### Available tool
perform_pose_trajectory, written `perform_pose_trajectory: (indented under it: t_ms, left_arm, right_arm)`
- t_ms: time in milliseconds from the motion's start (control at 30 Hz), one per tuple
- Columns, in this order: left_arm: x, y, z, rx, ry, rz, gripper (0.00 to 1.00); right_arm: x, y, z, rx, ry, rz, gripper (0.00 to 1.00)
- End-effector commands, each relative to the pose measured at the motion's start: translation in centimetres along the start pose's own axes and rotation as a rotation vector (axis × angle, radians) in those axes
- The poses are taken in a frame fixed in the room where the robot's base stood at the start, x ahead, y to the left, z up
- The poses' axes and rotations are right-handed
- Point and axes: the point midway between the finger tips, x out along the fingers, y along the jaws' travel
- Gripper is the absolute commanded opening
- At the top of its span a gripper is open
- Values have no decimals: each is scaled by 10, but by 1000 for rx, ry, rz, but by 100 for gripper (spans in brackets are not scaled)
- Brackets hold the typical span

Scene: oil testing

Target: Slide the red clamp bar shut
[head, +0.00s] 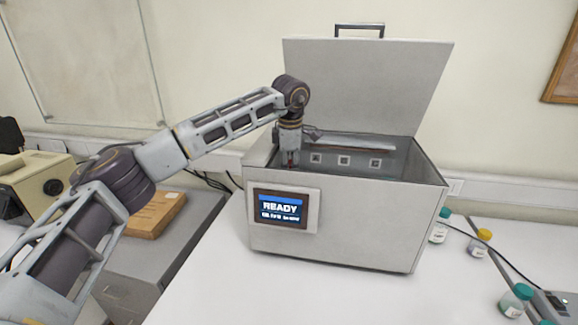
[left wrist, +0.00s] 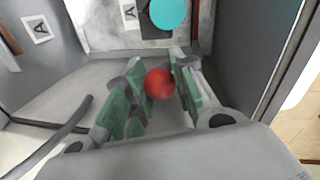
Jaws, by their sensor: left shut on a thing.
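My left gripper (head: 290,158) reaches down into the open grey testing box (head: 330,245), near its left inner side. In the left wrist view its green-padded fingers (left wrist: 160,95) are shut on a round red knob (left wrist: 159,83), which I take as the end of the red clamp bar. The rest of the bar is hidden behind the knob and fingers. In the head view only a small patch of red shows at the fingertips. A teal round cap (left wrist: 168,13) lies just beyond the knob in the left wrist view. My right gripper is not in view.
The box's lid (head: 365,85) stands open at the back. Its front screen (head: 281,209) reads READY. Capped bottles (head: 440,226) stand to the right. A brown wooden box (head: 155,213) lies on the left cabinet. The white table before the box is clear.

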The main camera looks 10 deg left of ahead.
Motion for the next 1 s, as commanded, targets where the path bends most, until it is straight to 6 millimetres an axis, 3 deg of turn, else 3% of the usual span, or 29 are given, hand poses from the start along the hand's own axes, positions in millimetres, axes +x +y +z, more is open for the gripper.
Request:
perform_pose_trajectory:
  t_ms: [433,467,633,1000]
  left_arm:
    - [-1,10,1,-3,-3,8,0]
    - [-1,10,1,-3,-3,9,27]
    - [0,9,1,-3,-2,7,49]
    - [0,8,1,0,0,3,49]
  right_arm:
    - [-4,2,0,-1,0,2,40]
    - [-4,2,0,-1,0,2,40]
    - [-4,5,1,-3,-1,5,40]
    - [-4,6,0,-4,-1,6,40]
